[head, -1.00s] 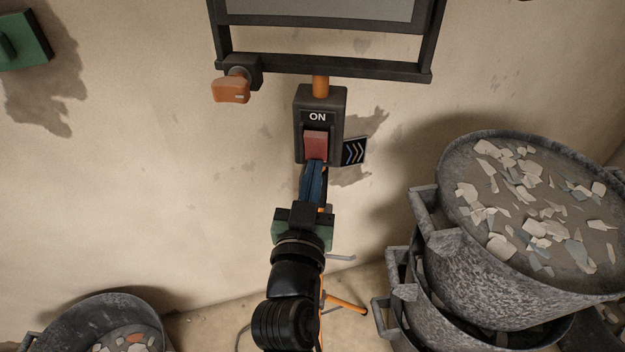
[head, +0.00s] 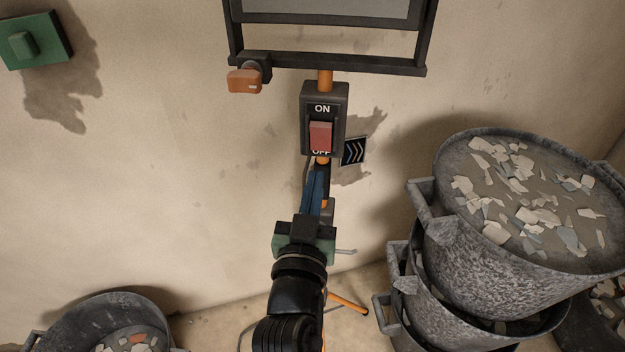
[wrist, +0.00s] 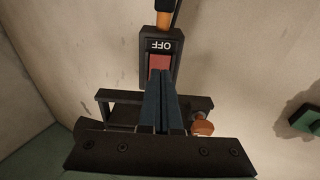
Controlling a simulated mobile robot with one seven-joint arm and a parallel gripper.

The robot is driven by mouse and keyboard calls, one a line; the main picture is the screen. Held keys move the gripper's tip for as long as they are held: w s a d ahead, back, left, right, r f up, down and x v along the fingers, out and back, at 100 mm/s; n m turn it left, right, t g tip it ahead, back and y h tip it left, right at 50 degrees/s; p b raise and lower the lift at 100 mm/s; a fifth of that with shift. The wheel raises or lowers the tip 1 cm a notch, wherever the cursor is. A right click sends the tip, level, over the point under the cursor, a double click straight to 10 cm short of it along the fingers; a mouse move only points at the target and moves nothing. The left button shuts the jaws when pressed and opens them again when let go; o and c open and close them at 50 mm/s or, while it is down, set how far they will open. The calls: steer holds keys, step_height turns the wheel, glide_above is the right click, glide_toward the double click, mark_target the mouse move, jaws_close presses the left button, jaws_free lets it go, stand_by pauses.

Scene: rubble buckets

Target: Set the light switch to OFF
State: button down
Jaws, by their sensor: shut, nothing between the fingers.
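The light switch (head: 339,120) is a dark box on an orange pole below a dark frame. It has an ON label on its upper part, a red rocker (head: 320,136) in the middle, and an OFF label partly visible below the rocker. In the wrist view the switch (wrist: 177,75) is upside down, with OFF readable above the red rocker (wrist: 160,62). My gripper (head: 316,173) is shut and empty, its blue fingers just below the switch in the head view. In the wrist view the fingertips (wrist: 160,73) overlap the rocker's edge; contact cannot be told. The rocker's tilt is unclear.
A chevron sign (head: 353,151) is right of the switch. An orange knob (head: 244,81) sits on the frame's lower left corner. Stacked rubble buckets (head: 470,245) stand at right, another bucket (head: 70,318) at lower left. A green box (head: 37,40) is on the left wall.

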steer(key=s+a+b, duration=0.1)
steer(key=s, duration=0.7)
steer(key=shift+f, duration=0.4)
steer(key=shift+s, duration=0.1)
step_height(320, 180, up, 19)
steer(key=w+d+t, duration=0.2)
steer(key=t, duration=0.2)
steer(key=s+r+t+y+p, duration=0.1)
steer(key=s+r+p, duration=0.3)
steer(key=r+p, duration=0.5)
steer(key=s+r+n+t+y+p, duration=0.1)
steer(key=s+r+t+p, duration=0.2)
steer(key=r, duration=2.6)
steer(key=s+p, duration=0.1)
steer(key=p, duration=0.4)
steer(key=shift+a+t+p, duration=0.3)
steer(key=shift+a+p, duration=0.1)
steer(key=shift+f, duration=0.2)
